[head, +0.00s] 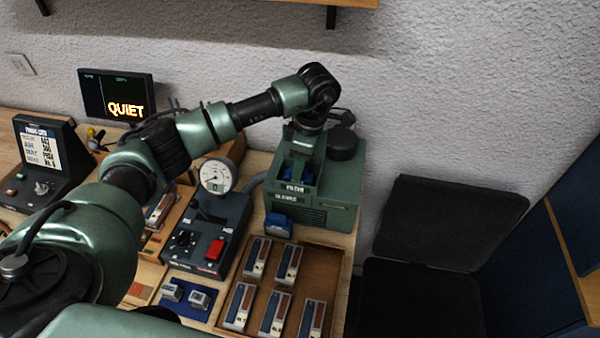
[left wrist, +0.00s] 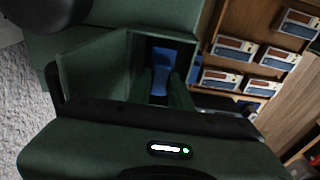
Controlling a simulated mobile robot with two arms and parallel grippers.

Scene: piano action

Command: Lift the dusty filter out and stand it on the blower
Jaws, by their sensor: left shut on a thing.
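The blower (head: 335,195) is a green box at the back right of the bench, with an open slot in its top. A blue filter (head: 299,174) shows partly inside that slot. My left gripper (head: 302,160) reaches down from above into the slot and is shut on the filter. In the left wrist view, blue of the filter (left wrist: 160,82) shows between the dark fingers, inside the green walls of the slot. Most of the filter is hidden by the gripper and walls. My right gripper is not in view.
A second blue block (head: 278,226) sits in front of the blower. A wooden tray (head: 318,262) holds several small labelled blocks. A control box (head: 205,235) with a round gauge (head: 216,176) stands left of the blower. A screen (head: 117,96) reads QUIET. A round dark cap (head: 343,143) tops the blower.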

